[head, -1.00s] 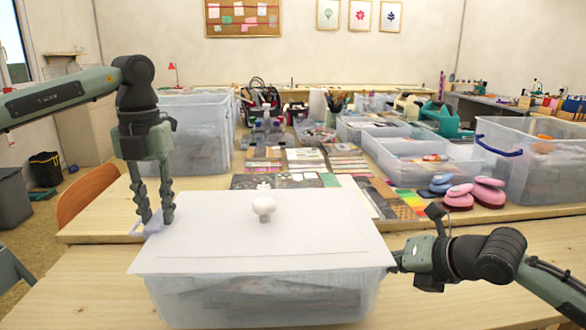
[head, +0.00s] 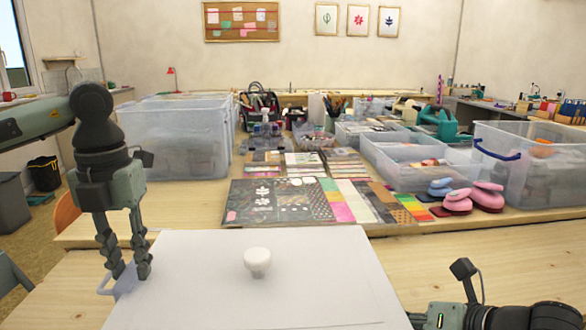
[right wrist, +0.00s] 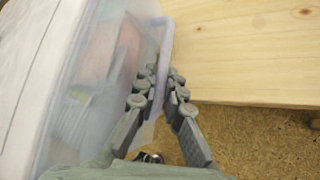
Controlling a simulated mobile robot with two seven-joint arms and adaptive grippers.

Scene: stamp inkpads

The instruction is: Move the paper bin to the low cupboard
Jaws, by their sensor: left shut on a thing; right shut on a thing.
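The paper bin (head: 330,290) is a large translucent tub with a flat white top and a white knob on it, at the front of the head view. Its lower part is cut off by the frame. My left gripper (head: 122,272) points down and is shut on the handle at the bin's left end. My right gripper (right wrist: 160,85) is shut on the handle at the other end in the right wrist view, where the bin's clear wall (right wrist: 85,110) shows papers inside. In the head view my right fingers are hidden. I cannot identify the low cupboard.
The wooden table (head: 470,255) lies behind and beside the bin. Its edge and brown floor (right wrist: 255,145) show in the right wrist view. A patterned sheet (head: 275,200), pink inkpads (head: 488,195) and clear tubs (head: 180,140) stand farther back. A grey waste bin (head: 12,205) is at left.

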